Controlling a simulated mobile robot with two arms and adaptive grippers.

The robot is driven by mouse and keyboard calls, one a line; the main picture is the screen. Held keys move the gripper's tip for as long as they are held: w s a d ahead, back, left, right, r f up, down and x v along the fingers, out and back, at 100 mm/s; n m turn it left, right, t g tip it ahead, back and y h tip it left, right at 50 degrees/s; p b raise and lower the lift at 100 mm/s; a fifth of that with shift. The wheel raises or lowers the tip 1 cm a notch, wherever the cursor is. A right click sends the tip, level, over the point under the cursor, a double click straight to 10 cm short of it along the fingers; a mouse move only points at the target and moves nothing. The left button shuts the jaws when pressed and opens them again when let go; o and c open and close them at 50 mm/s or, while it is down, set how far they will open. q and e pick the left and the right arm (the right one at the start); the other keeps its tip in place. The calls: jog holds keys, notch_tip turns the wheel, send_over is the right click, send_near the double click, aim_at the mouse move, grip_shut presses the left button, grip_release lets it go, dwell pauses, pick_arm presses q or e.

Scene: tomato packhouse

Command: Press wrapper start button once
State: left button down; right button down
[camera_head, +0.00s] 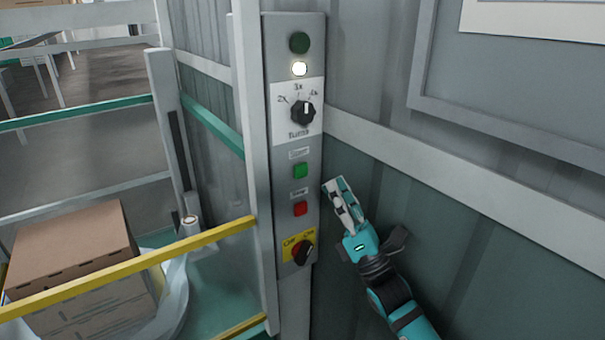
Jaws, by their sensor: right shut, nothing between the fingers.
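A tall grey control panel (284,190) stands upright in the middle of the head view. My right gripper (333,185) is shut and empty. Its fingertips are just right of the panel's edge, level with the gap between the green and red buttons, and appear apart from both. My left gripper is not in view.
The panel also has a dark green round lamp (299,43), a lit white lamp (299,69), a black rotary knob (303,112) and a red-black switch (303,252) on yellow. A yellow bar (130,268) crosses before a cardboard box (70,245) at left. A grey wall is at right.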

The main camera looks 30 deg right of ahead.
aim_at(301, 171)
jog(key=w, duration=0.2)
jog(key=w+b, duration=0.1)
jog(key=w, duration=0.2)
jog(key=shift+w+a, duration=0.2)
jog(key=shift+w, duration=0.1)
dwell(1.0)
jog(key=shift+w, duration=0.45)
